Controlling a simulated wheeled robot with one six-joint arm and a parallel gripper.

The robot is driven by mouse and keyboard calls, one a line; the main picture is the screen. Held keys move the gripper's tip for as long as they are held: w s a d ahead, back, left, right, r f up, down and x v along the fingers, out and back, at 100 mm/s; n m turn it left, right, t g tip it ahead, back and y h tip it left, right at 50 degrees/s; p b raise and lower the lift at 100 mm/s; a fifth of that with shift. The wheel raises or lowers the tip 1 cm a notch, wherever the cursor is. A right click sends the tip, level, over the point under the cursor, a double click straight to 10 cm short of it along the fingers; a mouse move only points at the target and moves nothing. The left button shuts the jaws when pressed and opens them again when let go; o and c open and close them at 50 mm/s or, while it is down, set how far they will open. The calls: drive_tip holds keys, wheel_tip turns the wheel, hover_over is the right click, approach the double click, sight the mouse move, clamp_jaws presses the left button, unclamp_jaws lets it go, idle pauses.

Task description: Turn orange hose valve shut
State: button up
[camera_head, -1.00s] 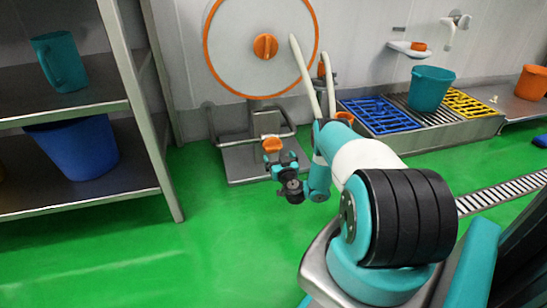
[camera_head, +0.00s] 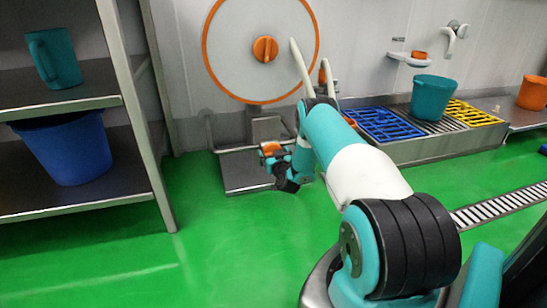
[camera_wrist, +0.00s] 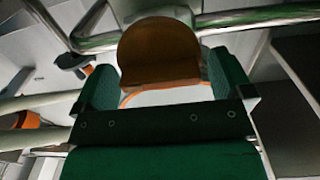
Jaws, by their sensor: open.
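The orange valve knob (camera_wrist: 160,50) sits between the two green jaw pads in the wrist view, looking dark and shaded. My gripper (camera_wrist: 160,78) is open, with one jaw on either side of the knob. I cannot tell whether either jaw touches it. In the head view a bit of the orange valve (camera_head: 269,148) shows at my gripper (camera_head: 271,158), low in front of the hose reel (camera_head: 235,55). The rest of the valve is hidden by my gripper and arm. The reel is a grey disc with an orange rim and an orange hub knob.
Metal pipes (camera_wrist: 255,18) run close behind the knob. A white hose end (camera_head: 301,66) hangs beside the reel. A steel shelf (camera_head: 75,103) with a teal jug (camera_head: 55,60) and blue tub (camera_head: 68,150) stands left. Green floor (camera_head: 230,240) is clear in front.

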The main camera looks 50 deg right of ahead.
drive_tip(key=c, duration=0.7)
drive_tip(key=shift+m, duration=0.3)
drive_tip(key=m+p, duration=0.1)
drive_tip(key=m, duration=0.1)
drive_tip(key=shift+d+m, duration=0.1)
drive_tip(key=shift+m, duration=0.3)
drive_tip(key=shift+c, duration=0.2)
drive_tip(key=m+p, duration=0.1)
drive_tip(key=m, duration=0.4)
drive_tip(key=shift+f, duration=0.1)
drive_tip(key=m, duration=0.5)
drive_tip(key=shift+s+d+f+p, duration=0.1)
drive_tip(key=shift+p, duration=0.2)
drive_tip(key=m, duration=0.4)
drive_tip(key=shift+f, duration=0.1)
drive_tip(key=shift+m, duration=0.4)
